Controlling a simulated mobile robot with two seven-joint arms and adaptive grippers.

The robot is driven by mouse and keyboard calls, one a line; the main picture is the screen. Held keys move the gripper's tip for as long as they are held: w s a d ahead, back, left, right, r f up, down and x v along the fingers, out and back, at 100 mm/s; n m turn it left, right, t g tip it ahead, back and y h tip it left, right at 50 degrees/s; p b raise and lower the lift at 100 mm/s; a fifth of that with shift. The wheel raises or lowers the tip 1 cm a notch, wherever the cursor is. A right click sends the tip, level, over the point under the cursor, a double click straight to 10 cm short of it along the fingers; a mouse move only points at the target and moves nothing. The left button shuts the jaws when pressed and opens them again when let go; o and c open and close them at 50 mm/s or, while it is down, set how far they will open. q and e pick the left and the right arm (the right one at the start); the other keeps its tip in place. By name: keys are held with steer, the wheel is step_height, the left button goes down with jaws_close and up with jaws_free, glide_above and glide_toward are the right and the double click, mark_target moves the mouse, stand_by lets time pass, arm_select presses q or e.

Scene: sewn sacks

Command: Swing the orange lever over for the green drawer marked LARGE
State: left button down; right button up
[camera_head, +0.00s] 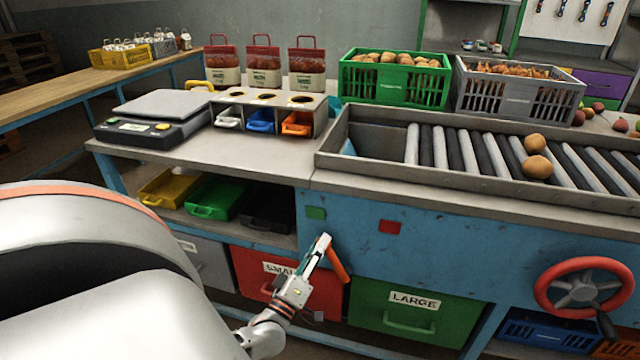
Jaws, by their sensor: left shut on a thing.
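The orange lever (337,263) is on the blue front of the bench, slanting down to the right. My left gripper (321,245) is shut on it near its upper end and hides part of it, so I cannot tell where its pivot is. Above it are a green square mark (316,213) on the left and a red square mark (390,227) on the right. The green drawer marked LARGE (445,325) is shut, below right of the lever. The red drawer marked SMALL (318,298) is left of it, partly hidden by my gripper. My right gripper is out of view.
A red handwheel (583,288) stands out from the front at right. The roller conveyor (352,164) above carries two round brown items. Yellow, green and black bins (212,197) fill the shelf at left.

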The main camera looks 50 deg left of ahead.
arm_select(q)
steer(key=c, duration=1.7)
jaws_free()
steer(key=shift+s+a, duration=0.1)
steer(key=shift+a, duration=0.05)
steer(key=v, duration=1.2)
steer(key=shift+f, duration=0.1)
